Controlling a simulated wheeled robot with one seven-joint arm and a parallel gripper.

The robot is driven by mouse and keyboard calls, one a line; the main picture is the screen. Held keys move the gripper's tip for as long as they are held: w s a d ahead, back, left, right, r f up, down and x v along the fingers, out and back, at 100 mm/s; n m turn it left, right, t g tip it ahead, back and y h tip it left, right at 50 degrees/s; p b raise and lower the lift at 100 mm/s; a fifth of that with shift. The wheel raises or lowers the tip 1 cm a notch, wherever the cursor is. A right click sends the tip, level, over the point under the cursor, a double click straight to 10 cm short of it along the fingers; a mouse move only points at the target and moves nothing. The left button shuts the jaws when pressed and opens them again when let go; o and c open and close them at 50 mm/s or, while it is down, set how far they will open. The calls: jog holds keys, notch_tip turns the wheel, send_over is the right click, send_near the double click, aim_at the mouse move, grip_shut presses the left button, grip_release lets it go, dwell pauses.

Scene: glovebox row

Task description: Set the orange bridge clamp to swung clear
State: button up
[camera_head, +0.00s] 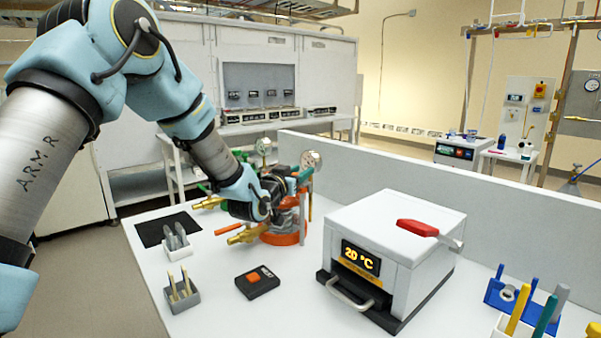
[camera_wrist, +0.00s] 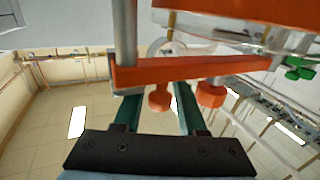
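The orange bridge clamp (camera_wrist: 215,70) shows in the wrist view as an orange bar across the picture, with two round orange knobs below it and a grey post at its left end. My gripper (camera_wrist: 157,100) has its two teal fingers apart, and one knob (camera_wrist: 159,98) appears between them. Gaps show beside the knob, though contact of the fingers with the bar cannot be told. In the head view my gripper (camera_head: 276,196) is at the glass-and-metal apparatus with an orange base (camera_head: 285,238). My arm and gripper hide much of the apparatus there, including most of the clamp.
A white oven box (camera_head: 390,235) with a 20 °C display and red-handled lever stands right of the apparatus. A black button box (camera_head: 257,282), tool holders (camera_head: 182,298) and a dark mat (camera_head: 167,229) lie in front and left. A low grey wall (camera_head: 450,200) runs behind.

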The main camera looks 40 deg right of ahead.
grip_shut()
dwell(1.1)
